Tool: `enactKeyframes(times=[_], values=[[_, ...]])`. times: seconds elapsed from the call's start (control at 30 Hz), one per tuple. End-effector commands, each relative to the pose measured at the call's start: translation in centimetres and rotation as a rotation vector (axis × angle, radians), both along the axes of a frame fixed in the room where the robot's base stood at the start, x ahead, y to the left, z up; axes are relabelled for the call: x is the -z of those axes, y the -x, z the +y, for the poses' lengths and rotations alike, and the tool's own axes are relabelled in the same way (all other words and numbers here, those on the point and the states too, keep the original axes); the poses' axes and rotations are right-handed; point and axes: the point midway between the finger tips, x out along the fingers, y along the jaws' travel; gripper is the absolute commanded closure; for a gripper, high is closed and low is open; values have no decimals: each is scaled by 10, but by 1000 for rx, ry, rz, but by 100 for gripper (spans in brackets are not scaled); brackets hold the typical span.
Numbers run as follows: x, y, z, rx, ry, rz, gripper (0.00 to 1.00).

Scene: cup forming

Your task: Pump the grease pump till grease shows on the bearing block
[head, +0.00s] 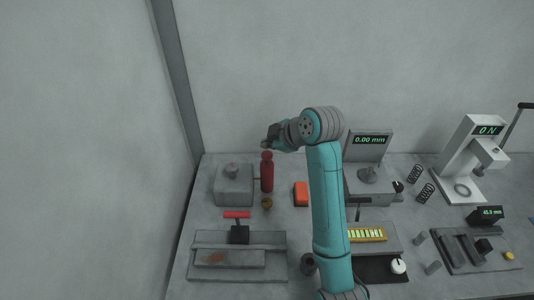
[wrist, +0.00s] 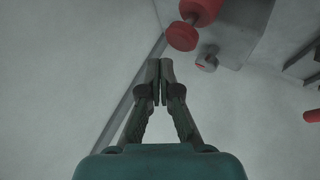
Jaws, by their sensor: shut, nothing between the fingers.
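The grease pump (head: 267,178) is a red upright cylinder with a round knob on top, at the back left of the bench. In the wrist view its red knob (wrist: 182,37) shows beyond and right of the fingertips. The grey bearing block (head: 233,190) stands just left of the pump and has a small reddish-grey fitting (head: 232,168) on top. The block also shows in the wrist view (wrist: 245,35). I cannot make out any grease on it. My gripper (head: 266,145) is shut and empty, above the pump knob and apart from it in the wrist view (wrist: 160,66).
A small brown piece (head: 267,204) stands in front of the pump. An orange box (head: 301,194) lies to its right. A red-handled fixture (head: 237,228) is in front. A gauge stand (head: 367,147) and a press (head: 470,150) stand farther right. The wall is behind.

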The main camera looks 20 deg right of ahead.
Motion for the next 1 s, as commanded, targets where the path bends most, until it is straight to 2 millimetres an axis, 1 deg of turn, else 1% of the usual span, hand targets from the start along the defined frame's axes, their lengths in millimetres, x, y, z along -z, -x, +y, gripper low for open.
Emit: enactKeyframes(times=[0.4, 0.5, 1.0], values=[[-36, 0, 0, 0, 0, -2, 100], [-42, 0, 0, 0, 0, -2, 100], [-43, 0, 0, 1, 0, -1, 100]])
